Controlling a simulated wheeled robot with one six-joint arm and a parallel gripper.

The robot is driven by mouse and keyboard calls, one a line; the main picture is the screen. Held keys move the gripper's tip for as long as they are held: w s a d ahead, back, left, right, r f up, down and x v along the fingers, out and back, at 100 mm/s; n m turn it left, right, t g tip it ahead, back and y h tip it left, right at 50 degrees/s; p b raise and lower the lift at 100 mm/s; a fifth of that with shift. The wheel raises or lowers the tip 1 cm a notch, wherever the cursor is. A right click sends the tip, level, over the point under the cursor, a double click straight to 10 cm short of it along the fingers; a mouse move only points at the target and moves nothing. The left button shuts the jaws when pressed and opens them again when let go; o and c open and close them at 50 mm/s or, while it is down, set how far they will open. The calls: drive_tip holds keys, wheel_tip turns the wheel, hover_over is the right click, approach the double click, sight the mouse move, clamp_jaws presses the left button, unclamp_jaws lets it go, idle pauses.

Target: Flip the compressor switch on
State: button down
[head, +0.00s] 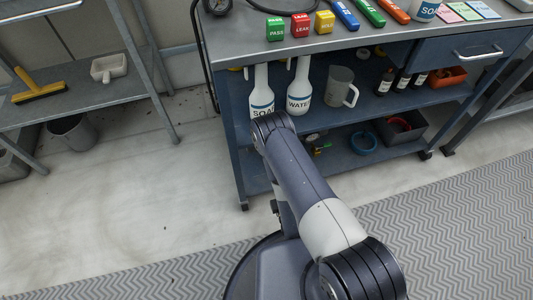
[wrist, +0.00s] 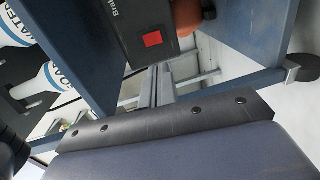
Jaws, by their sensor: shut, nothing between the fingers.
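No compressor and no switch can be made out in either view. In the head view my arm reaches away towards the blue cart (head: 240,150), its far end in front of the soap bottle, and my gripper is hidden there. In the wrist view my gripper (wrist: 163,75) seems to show as two narrow grey strips side by side, shut and empty. Beyond it is a dark box (wrist: 140,22) with a red square and lettering starting "Brak". I cannot tell whether anything touches it.
A soap bottle (head: 261,88), a water bottle (head: 299,90) and a mug (head: 340,85) stand on the cart's shelf. PASS, LEAK and HOLD blocks (head: 301,25) sit on top. A metal rack (head: 90,100) stands left. The floor between is clear.

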drive_tip(key=b+x, duration=0.7)
drive_tip(key=x, duration=0.6)
drive_tip(key=shift+w, duration=0.4)
drive_tip(key=shift+a+f, duration=0.1)
drive_tip(key=shift+f, duration=0.05)
drive_tip(key=shift+w+b, duration=0.2)
drive_tip(key=shift+b, duration=0.1)
drive_tip(key=shift+f, duration=0.1)
